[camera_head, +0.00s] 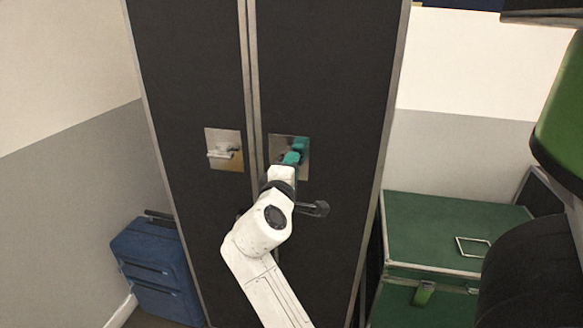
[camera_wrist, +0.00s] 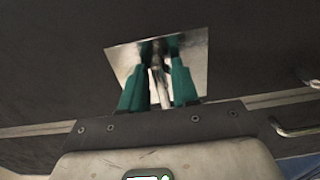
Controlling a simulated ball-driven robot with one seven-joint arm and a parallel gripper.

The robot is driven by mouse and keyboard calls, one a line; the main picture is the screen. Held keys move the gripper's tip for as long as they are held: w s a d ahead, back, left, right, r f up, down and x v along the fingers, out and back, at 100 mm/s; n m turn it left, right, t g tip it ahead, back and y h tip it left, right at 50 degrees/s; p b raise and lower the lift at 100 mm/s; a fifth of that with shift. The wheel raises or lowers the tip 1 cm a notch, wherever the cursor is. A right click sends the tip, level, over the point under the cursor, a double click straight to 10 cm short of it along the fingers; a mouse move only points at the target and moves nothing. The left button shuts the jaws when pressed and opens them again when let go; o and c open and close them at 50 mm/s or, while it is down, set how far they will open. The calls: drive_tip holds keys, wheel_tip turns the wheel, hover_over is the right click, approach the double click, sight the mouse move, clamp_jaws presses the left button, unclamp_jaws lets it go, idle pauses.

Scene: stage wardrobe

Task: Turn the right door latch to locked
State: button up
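The right door latch has a shiny metal plate (camera_head: 303,168) on the right dark door of a tall wardrobe case. My gripper (camera_head: 294,156), with teal fingers, is at this plate and hides most of the latch lever. In the wrist view the plate (camera_wrist: 197,58) lies ahead, and the metal lever (camera_wrist: 158,78) runs roughly upright in the picture between the fingers of my gripper (camera_wrist: 159,50). The fingers stand apart on either side of the lever, with a small gap showing. Whether either finger touches it is hard to see.
The left door has its own latch plate (camera_head: 225,149) with a lever lying roughly sideways. A blue suitcase (camera_head: 158,268) stands at the lower left. A green trunk (camera_head: 440,235) stands to the right of the case. A dark handle (camera_head: 313,209) sticks out beside my arm.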

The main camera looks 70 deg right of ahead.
drive_tip(key=shift+o, duration=0.6)
drive_tip(key=a+b, duration=0.1)
drive_tip(key=a, duration=0.9)
drive_tip(key=shift+s+a, duration=0.4)
drive_tip(key=s+a+f+t+y+p, duration=0.1)
drive_tip(key=a+f+y, duration=0.35)
drive_tip(key=f, duration=0.55)
drive_tip(key=a+f+t+y, duration=0.1)
drive_tip(key=a+f+y, duration=0.3)
drive_tip(key=f, duration=0.7)
drive_tip(key=s+a+f+m+g+y+p, duration=0.1)
drive_tip(key=s+a+f+g+y, duration=0.1)
drive_tip(key=s+a+f+y, duration=0.6)
drive_tip(key=a+f+y, duration=0.1)
drive_tip(key=a+f, duration=0.1)
drive_tip(key=a, duration=0.2)
drive_tip(key=shift+s+a+f, duration=0.15)
drive_tip(key=shift+a+f, duration=0.1)
drive_tip(key=shift+f, duration=0.15)
